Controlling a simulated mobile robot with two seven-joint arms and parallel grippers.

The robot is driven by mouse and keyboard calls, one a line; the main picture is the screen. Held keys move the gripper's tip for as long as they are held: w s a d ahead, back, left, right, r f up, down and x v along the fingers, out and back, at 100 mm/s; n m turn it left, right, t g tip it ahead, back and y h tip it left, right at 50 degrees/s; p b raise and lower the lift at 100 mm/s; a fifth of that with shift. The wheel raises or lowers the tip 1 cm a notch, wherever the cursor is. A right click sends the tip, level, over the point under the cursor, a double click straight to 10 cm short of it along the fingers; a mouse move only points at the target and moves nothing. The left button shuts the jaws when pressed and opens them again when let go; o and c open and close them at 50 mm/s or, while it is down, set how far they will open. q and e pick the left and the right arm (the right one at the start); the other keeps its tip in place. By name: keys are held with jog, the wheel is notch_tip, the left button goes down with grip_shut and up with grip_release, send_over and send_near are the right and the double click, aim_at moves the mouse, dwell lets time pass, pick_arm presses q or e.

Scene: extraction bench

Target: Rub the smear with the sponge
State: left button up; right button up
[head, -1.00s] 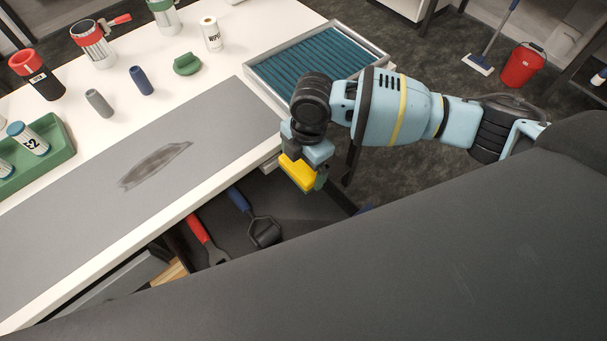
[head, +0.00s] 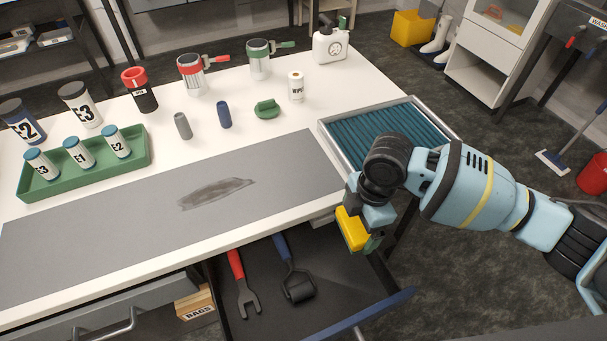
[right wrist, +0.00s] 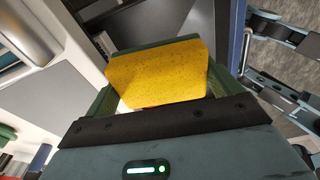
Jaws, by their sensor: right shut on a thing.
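The smear (head: 215,193) is a dark grey streak on the grey mat (head: 120,236) that covers the front of the white bench. The yellow sponge (head: 352,228) is in my right gripper (head: 366,236), off the bench's front right corner, right of the smear and apart from the mat. In the right wrist view the sponge (right wrist: 157,75) sits between the green fingers, and the gripper is shut on it. My left gripper is not in view.
An open drawer (head: 330,300) with a red-handled tool (head: 239,278) and a blue-handled roller (head: 290,270) juts out below the bench front. A teal ribbed tray (head: 375,135) is at the right end. A green rack (head: 135,160) with jars stands left. The mat around the smear is clear.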

jog(key=s+d+r+m, duration=0.1)
jog(key=r+m, duration=0.1)
jog(key=m, duration=0.1)
jog(key=s+d+r+m, duration=0.1)
jog(key=r+m, duration=0.1)
jog(key=m, duration=0.1)
jog(key=s+d+r+m+t, duration=0.1)
jog(key=r+m, duration=0.1)
jog(key=m, duration=0.1)
jog(key=shift+s+d+r+m, duration=0.1)
jog(key=shift+s+d+m, duration=0.2)
jog(key=shift+m, duration=0.1)
jog(key=s+d+r+m+h, duration=0.1)
jog(key=s+d+r+m, duration=0.3)
jog(key=m, duration=0.7)
jog(key=shift+s+r+t, duration=0.4)
jog(key=shift+s+r, duration=0.2)
jog(key=shift+r, duration=0.2)
jog(key=shift+a, duration=0.1)
